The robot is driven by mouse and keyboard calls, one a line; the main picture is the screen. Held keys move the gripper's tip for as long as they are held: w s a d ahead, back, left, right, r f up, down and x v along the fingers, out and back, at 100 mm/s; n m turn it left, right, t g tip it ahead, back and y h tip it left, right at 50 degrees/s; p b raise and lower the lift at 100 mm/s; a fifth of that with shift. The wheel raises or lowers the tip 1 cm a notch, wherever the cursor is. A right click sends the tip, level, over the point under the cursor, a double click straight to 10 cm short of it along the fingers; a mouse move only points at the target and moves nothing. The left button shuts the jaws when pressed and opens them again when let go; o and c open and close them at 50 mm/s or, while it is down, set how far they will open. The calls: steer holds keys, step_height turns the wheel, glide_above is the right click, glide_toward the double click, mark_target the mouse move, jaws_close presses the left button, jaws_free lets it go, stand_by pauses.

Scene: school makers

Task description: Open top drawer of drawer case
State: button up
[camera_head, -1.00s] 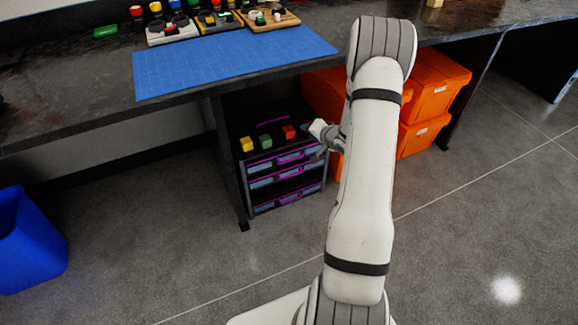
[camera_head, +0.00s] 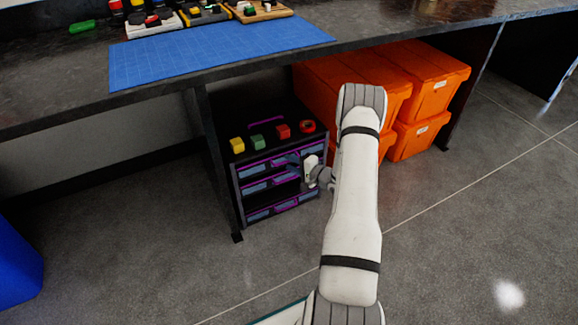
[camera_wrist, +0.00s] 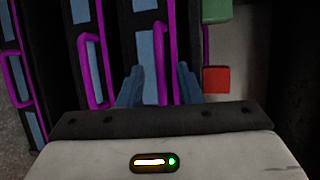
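The drawer case (camera_head: 236,200) stands on the floor under the table, dark with blue drawer fronts and purple handles. Its drawers look shut in the head view. My gripper (camera_head: 294,161) is in front of the upper drawers, at their right side. In the wrist view the case lies on its side, its top to the right. My gripper (camera_wrist: 158,86) is open there, its two blue-grey fingers apart. The top drawer's purple handle (camera_wrist: 165,50) runs between the fingers. Whether they touch it I cannot tell. The handle's lower end is hidden behind my gripper.
On the case lie a yellow block (camera_head: 237,146), a green block (camera_head: 257,142), a red block (camera_head: 283,131) and a red ring (camera_head: 307,126). Orange bins (camera_head: 425,90) stand close at right. The tabletop (camera_head: 70,90) overhangs the case. The floor in front is clear.

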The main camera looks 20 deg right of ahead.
steer(key=shift+w+a, duration=0.25)
steer(key=shift+w, duration=0.25)
steer(key=shift+c, duration=0.2)
jaws_close()
steer(key=shift+s, duration=0.1)
